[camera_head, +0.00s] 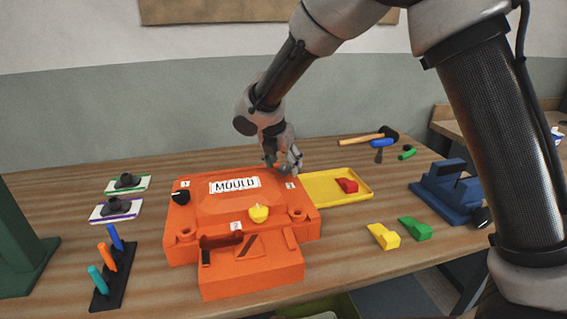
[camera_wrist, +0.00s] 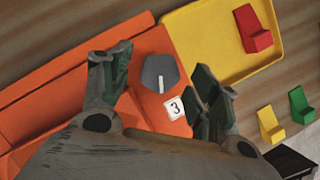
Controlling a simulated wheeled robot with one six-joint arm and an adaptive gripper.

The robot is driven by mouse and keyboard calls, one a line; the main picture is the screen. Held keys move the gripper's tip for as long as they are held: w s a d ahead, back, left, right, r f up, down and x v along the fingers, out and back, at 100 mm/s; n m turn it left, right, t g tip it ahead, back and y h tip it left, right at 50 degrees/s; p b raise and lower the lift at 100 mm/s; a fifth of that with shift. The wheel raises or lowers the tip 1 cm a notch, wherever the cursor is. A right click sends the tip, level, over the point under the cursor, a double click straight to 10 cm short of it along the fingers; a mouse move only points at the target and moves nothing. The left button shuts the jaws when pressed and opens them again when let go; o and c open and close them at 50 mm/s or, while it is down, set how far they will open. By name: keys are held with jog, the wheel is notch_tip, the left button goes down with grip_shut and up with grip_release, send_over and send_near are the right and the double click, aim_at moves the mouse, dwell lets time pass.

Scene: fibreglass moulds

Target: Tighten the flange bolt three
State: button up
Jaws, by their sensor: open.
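The orange mould (camera_head: 215,218) sits on the wooden table. Flange bolt three (camera_wrist: 160,74) is a dark grey faceted knob with a white line on top, beside the white label "3" (camera_wrist: 175,107) on the mould's flange. My gripper (camera_wrist: 164,78) is open, with one finger left and one right of the bolt, apart from it in the picture. In the head view, my gripper (camera_head: 283,164) is over the mould's back right corner by the "3" label and hides the bolt. Its height above the bolt is hard to tell. A black knob (camera_head: 180,197) and a yellow knob (camera_head: 258,213) are the mould's other bolts.
A yellow tray (camera_head: 325,201) with a red block (camera_head: 346,185) adjoins the mould's right side. Yellow (camera_head: 383,236) and green (camera_head: 415,229) blocks lie nearer. A blue vise (camera_head: 452,192) stands right, a hammer (camera_head: 368,137) behind. A rack of coloured tools (camera_head: 113,277) stands front left.

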jog(key=c, duration=1)
jog(key=shift+m, duration=0.3)
jog(key=m+g+h, duration=0.1)
jog(key=m, duration=0.2)
jog(key=m+h, duration=0.1)
jog(key=m, duration=0.2)
jog(key=shift+w+a+g, duration=0.2)
jog(key=shift+g, duration=0.2)
jog(key=m+g, duration=0.1)
jog(key=m, duration=0.1)
jog(key=m+g, duration=0.1)
jog(key=m, duration=0.2)
jog(key=shift+w+m+h, duration=0.2)
jog(key=shift+m+h, duration=0.1)
jog(key=o, duration=1)
